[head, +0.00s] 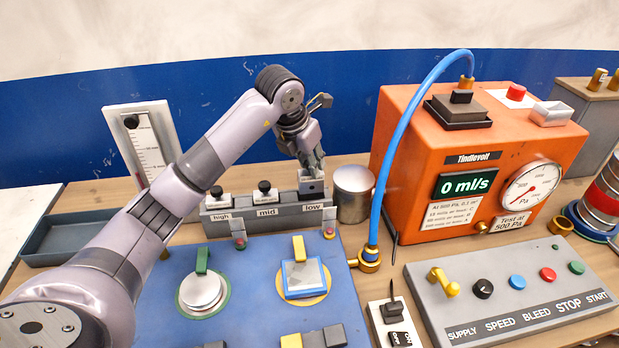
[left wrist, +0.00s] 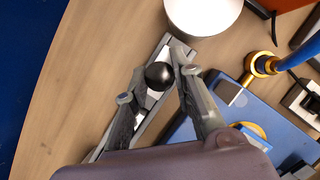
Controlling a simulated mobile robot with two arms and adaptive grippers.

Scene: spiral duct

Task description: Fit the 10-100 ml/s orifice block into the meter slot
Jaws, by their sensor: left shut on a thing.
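My left gripper (head: 314,172) is at the "low" end of the grey block rack (head: 270,222), its fingers pointing down. It is shut on an orifice block with a round black knob (left wrist: 159,76), which sits between the fingers in the left wrist view (left wrist: 153,95). In the head view the pale block (head: 312,187) shows under the fingertips, at the rack; I cannot tell whether it is seated or slightly raised. Its flow range is not readable. The orange meter (head: 400,150) has a dark square fitting (head: 457,115) on top with a black piece in it. My right gripper is out of view.
Two more knobbed blocks stand at "high" (head: 217,200) and "mid" (head: 265,193). A metal cylinder (head: 354,195) stands right beside the rack. A blue hose (head: 384,170) arches up to the meter's top. A blue panel (head: 240,285) and grey control box (head: 515,290) lie in front.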

